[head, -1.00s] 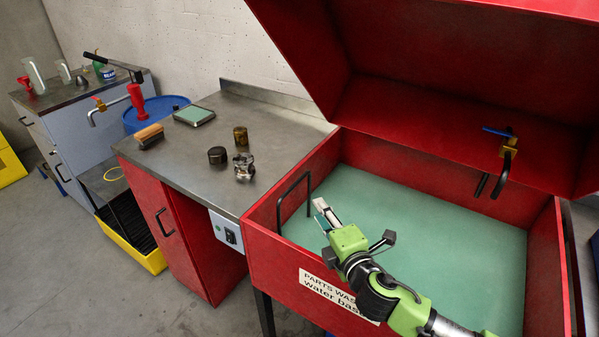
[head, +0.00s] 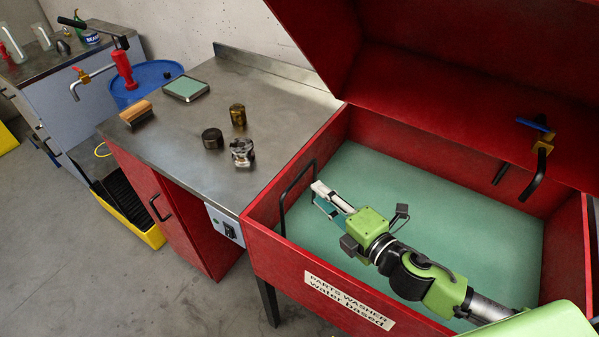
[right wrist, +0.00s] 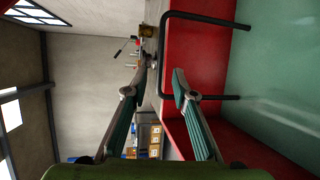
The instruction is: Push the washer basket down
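The washer basket shows only as its dark hoop handle (head: 297,178), standing at the left end of the red parts washer tank (head: 262,240). Any rest of the basket is hidden by the green liquid. My right gripper (head: 319,193) is just right of the handle, above the liquid, fingers pointing left. In the right wrist view my right gripper (right wrist: 160,66) has its fingers apart, with nothing held. The handle (right wrist: 165,40) runs past the gap between the fingertips there. I cannot tell whether it touches them. My left gripper is not in view.
The raised red lid (head: 440,90) hangs over the tank, with a blue-handled tap (head: 542,140) at the back right. A steel bench (head: 180,155) to the left carries metal parts, a brush and a green-topped tray. Open liquid (head: 430,210) fills the tank's middle.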

